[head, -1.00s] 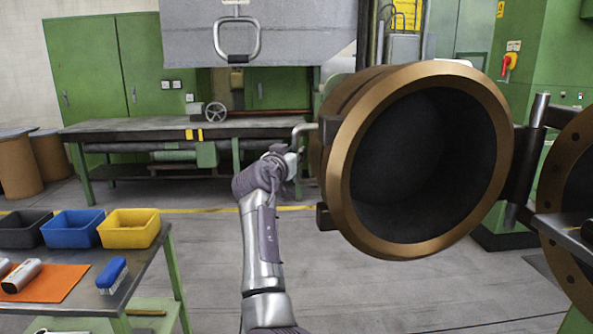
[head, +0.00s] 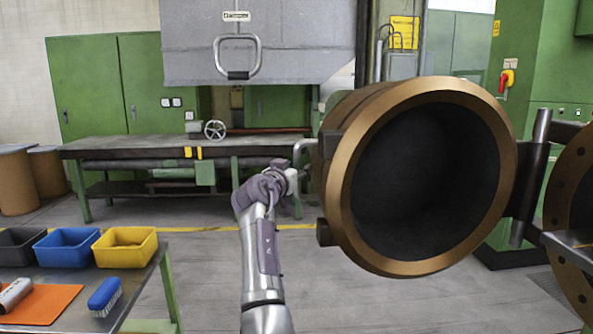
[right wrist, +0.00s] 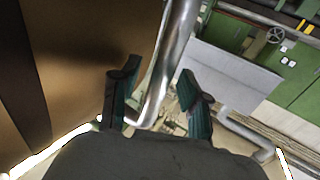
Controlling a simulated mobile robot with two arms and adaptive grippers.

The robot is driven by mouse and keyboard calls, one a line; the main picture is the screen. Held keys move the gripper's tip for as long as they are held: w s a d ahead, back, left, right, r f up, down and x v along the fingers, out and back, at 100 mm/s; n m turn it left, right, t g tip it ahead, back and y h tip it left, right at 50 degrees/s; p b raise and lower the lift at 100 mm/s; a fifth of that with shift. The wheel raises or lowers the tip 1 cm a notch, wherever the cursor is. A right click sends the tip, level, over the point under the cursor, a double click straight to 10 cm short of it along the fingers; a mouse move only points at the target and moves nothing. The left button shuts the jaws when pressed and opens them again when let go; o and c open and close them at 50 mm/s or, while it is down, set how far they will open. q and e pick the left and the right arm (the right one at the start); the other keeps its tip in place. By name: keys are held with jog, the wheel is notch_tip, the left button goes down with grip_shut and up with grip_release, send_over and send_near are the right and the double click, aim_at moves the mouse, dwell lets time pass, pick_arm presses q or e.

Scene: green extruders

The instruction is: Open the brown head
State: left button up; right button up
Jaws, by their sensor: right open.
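The brown head (head: 345,195), a large round hollow cover with a bronze rim, stands swung away from the flange (head: 566,215) at the right edge, still joined to it by the dark hinge (head: 530,180). Its bent metal handle (head: 302,148) sticks out on the left side. My right gripper (head: 291,180) is just below and beside this handle. In the right wrist view its two fingers (right wrist: 160,103) are apart, with the shiny handle bar (right wrist: 172,65) running between and beyond them. I cannot tell whether they touch it. My left gripper is not in view.
A table with black, blue (head: 66,248) and yellow (head: 124,248) bins and a brush (head: 104,297) stands at lower left. A long workbench (head: 180,148) and green cabinets (head: 90,85) are behind. The grey floor (head: 350,300) below the head is clear.

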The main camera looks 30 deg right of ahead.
jog(key=shift+s+a, duration=0.15)
jog(key=shift+a, duration=0.05)
jog(key=v, duration=0.7)
jog(key=shift+r, duration=0.1)
